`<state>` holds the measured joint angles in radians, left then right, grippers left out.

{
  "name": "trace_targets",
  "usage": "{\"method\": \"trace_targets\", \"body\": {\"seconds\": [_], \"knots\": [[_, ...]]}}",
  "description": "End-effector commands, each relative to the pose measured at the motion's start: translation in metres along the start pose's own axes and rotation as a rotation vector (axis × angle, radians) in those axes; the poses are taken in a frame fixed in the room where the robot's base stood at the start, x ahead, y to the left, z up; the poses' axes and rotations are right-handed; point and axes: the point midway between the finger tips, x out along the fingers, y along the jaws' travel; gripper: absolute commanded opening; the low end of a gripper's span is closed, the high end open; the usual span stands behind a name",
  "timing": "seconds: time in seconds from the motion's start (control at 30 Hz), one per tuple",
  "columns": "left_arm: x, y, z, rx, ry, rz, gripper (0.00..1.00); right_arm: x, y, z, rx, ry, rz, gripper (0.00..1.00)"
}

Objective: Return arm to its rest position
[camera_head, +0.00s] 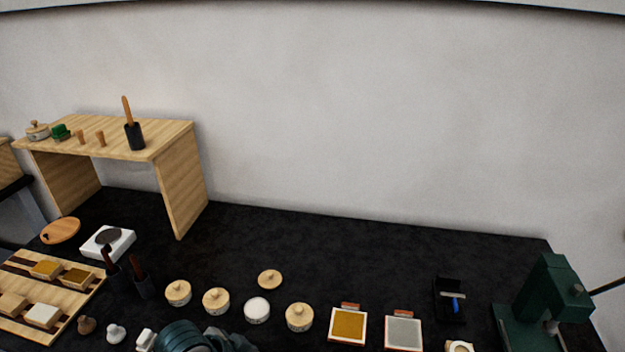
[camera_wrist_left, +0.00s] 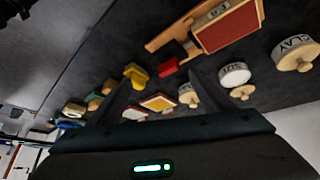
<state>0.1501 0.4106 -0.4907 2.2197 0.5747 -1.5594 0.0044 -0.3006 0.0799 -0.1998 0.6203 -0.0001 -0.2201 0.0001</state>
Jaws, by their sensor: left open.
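My left gripper (camera_wrist_left: 162,82) shows in the left wrist view as two dark fingers spread apart above a dark body with a green light. Nothing is held between the fingers. Beyond them are the black table top and several small objects, seen at a steep tilt. In the head view a teal, rounded part of my arm (camera_head: 187,337) shows at the bottom edge, close to the lidded pots; its gripper cannot be made out there. My right gripper is in neither view.
Lidded pots (camera_head: 216,300) and an open white pot (camera_head: 257,310) stand near the arm. A gold-topped pad (camera_head: 348,325) and grey pad (camera_head: 403,331) lie right. A dark green machine (camera_head: 545,298) stands far right, a wooden shelf (camera_head: 183,180) back left. The back middle is clear.

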Motion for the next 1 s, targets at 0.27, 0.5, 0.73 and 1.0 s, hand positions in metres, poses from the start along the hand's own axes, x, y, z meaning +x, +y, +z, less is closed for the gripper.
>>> {"method": "trace_targets", "body": {"seconds": [0.27, 0.5, 0.73, 1.0], "knots": [[0.003, 0.026, 0.066, -0.171, -0.015, -0.071, 0.73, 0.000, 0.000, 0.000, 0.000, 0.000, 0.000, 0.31], [-0.010, 0.040, 0.134, -0.325, -0.071, -0.168, 0.73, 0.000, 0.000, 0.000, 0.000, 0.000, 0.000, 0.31], [-0.025, 0.047, 0.182, -0.418, -0.128, -0.241, 0.73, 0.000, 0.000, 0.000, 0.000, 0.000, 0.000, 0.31], [-0.043, 0.055, 0.225, -0.493, -0.190, -0.308, 0.73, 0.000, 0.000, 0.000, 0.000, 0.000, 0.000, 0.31]]}}
